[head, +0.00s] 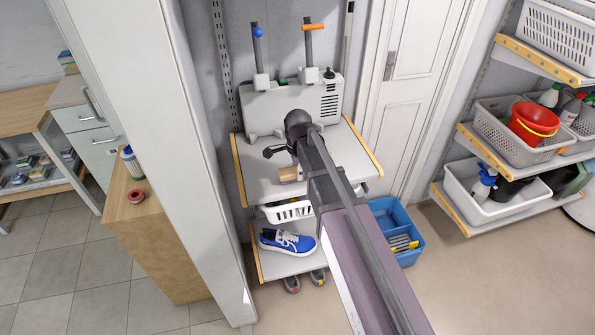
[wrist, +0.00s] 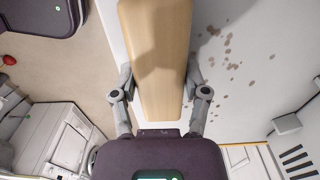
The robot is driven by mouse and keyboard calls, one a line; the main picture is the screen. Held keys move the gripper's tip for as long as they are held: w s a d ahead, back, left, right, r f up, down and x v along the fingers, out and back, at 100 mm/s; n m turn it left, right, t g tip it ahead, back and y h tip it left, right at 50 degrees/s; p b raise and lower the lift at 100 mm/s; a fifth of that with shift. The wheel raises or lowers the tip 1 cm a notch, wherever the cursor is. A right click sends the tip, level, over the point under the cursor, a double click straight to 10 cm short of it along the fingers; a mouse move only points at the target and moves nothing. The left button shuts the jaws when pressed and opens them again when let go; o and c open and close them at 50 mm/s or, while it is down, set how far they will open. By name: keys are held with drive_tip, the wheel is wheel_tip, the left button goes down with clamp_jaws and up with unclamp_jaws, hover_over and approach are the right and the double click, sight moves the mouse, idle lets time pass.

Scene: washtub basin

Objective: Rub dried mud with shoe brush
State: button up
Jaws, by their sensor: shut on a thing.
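The shoe brush (wrist: 155,45) shows in the wrist view as a long pale wooden back between the two fingers of my gripper (wrist: 160,82). The gripper is shut on its sides. The bristles are hidden beneath. Dried mud (wrist: 232,52) lies as scattered brown spots on the light grey surface, just right of the brush in the wrist view. I cannot tell whether the bristles touch the surface. In the head view the brush (head: 288,174) is over the upper shelf (head: 256,180), at the end of my arm. The mud is not discernible there.
A grey machine (head: 268,108) with upright posts stands at the back of the shelf. Below are a white basket (head: 287,212) and a blue shoe (head: 287,242). A blue crate (head: 400,215) stands to the right. A white panel (head: 150,110) rises on the left.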

drive_tip(key=shift+w+a, duration=0.2)
drive_tip(key=shift+w, duration=0.5)
drive_tip(key=shift+w+a, duration=0.2)
drive_tip(key=shift+w, duration=0.45)
drive_tip(key=shift+w+a, duration=0.25)
drive_tip(key=shift+w, duration=0.55)
drive_tip(key=shift+w+a, duration=0.2)
drive_tip(key=shift+w, duration=0.55)
drive_tip(key=shift+w, duration=0.1)
drive_tip(key=shift+w+a+f, duration=0.1)
drive_tip(key=shift+w+a, duration=0.1)
drive_tip(key=shift+w, duration=0.5)
drive_tip(key=shift+w+a, duration=0.2)
drive_tip(key=shift+w, duration=0.5)
drive_tip(key=shift+w+a, duration=0.25)
drive_tip(key=shift+w, duration=0.55)
drive_tip(key=shift+w+a, duration=0.2)
drive_tip(key=shift+w, duration=0.55)
drive_tip(key=shift+d, duration=0.1)
